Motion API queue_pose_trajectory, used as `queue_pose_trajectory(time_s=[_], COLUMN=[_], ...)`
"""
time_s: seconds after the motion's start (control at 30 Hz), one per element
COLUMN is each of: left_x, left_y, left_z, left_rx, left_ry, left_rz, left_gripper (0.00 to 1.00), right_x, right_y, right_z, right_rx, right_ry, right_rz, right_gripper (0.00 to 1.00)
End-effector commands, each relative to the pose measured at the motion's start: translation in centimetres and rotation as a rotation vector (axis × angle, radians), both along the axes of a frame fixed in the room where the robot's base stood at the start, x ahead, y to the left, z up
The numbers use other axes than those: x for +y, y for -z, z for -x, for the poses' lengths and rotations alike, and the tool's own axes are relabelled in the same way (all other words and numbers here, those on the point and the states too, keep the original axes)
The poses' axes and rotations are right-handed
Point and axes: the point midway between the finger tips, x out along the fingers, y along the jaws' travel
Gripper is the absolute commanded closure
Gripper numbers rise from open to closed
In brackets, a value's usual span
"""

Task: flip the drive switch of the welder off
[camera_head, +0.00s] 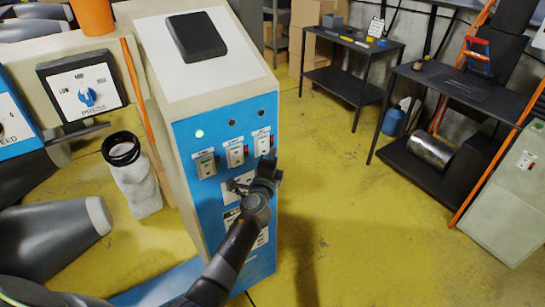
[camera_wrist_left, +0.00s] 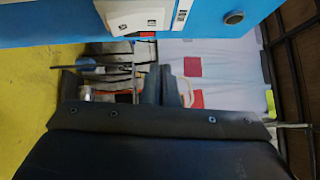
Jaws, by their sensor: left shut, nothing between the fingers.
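The welder is a tall cabinet with a blue front panel (camera_head: 215,215). A green lamp glows above the left plate; the lamps above the others look dark. My left gripper (camera_head: 268,169) is shut and empty, just below the right plate; contact is unclear. In the left wrist view, the shut fingers (camera_wrist_left: 160,86) are below the blue panel edge and a white plate (camera_wrist_left: 131,17).
A control box with a blue knob (camera_head: 88,97) stands left of the welder. Grey inflatable tubes (camera_head: 50,235) lie at the lower left beside a white roll (camera_head: 135,180). Black workbenches (camera_head: 350,82) stand at the back right. The yellow floor right of the welder is clear.

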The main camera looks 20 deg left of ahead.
Motion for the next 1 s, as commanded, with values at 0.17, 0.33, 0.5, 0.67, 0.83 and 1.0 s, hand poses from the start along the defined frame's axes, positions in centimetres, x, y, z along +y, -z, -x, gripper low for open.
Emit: queue_pose_trajectory(time_s=[0.17,0.33,0.5,0.67,0.83,1.0], left_x=[-0.2,-0.5,-0.9,-1.1,-1.1,-1.2], left_y=[-0.3,-0.5,-0.8,-0.8,-0.8,-0.8], left_z=[2.3,4.8,7.5,9.2,9.9,9.9], left_rx=[0.001,0.003,0.002,0.001,0.001,0.000], left_ry=[-0.001,-0.001,-0.002,0.000,0.000,0.000], left_rz=[0.001,0.002,0.001,0.001,-0.001,-0.001], left_gripper=[1.00,1.00,1.00,1.00,1.00,1.00], right_x=[-2.0,-1.6,0.3,0.2,-0.5,-0.6], right_y=[-1.1,-1.7,-2.3,-2.6,-2.7,-2.7], right_z=[1.1,0.7,-0.2,0.0,0.4,0.4], right_rx=[0.016,0.010,-0.002,0.000,0.004,0.005], right_ry=[-0.005,-0.004,0.000,0.001,-0.001,-0.001], right_rz=[0.025,0.020,-0.004,-0.002,0.006,0.007], right_gripper=[0.52,0.52,0.52,0.52,0.52,0.52])
